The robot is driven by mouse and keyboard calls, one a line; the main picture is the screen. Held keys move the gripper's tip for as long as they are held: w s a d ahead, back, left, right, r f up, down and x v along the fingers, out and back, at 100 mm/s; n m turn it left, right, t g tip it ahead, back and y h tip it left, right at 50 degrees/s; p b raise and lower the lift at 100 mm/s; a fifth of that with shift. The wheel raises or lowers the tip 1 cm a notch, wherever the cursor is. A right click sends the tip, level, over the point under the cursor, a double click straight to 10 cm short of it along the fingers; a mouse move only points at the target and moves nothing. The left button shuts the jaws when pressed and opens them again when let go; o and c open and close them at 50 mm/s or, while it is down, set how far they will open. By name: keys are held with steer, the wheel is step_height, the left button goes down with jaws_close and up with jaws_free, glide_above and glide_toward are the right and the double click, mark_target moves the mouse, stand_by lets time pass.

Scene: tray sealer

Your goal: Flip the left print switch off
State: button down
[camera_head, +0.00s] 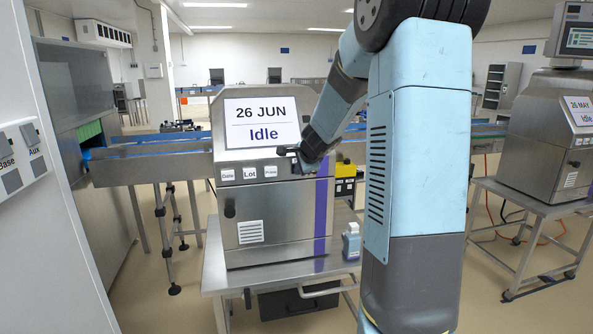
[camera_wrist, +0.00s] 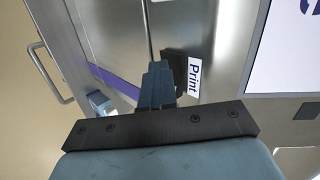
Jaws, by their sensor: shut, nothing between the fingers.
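The left machine (camera_head: 258,210) is a steel cabinet with a screen (camera_head: 262,122) reading "26 JUN Idle". Below the screen are Date, Lot and Print labels; the Print label (camera_head: 270,172) is the rightmost, and it also shows in the wrist view (camera_wrist: 194,76). A dark print switch (camera_wrist: 176,58) sits beside that label. My gripper (camera_wrist: 158,70) is shut and empty, its fingertips right at the switch and partly covering it. Whether they touch, and which way the switch is set, I cannot tell. In the head view my gripper (camera_head: 288,151) is at the panel, above the Print label.
A second machine (camera_head: 550,140) reading "26 MAY Idle" stands at the right. A conveyor (camera_head: 165,165) runs behind the left machine. A small blue-grey bottle (camera_head: 351,242) stands on the steel table (camera_head: 225,280). A panel labelled Base and Aux (camera_head: 20,160) is close at left.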

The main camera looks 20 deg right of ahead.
steer(key=shift+w+a+r, duration=0.2)
steer(key=shift+w+a, duration=0.05)
steer(key=shift+s+d, duration=0.2)
steer(key=shift+d, duration=0.75)
steer(key=shift+s, duration=0.15)
steer(key=s+a+r, duration=0.1)
steer(key=s+r, duration=0.5)
steer(key=s, duration=0.5)
steer(key=shift+a+r, duration=0.15)
steer(key=shift+a, duration=0.15)
steer(key=shift+s, duration=0.1)
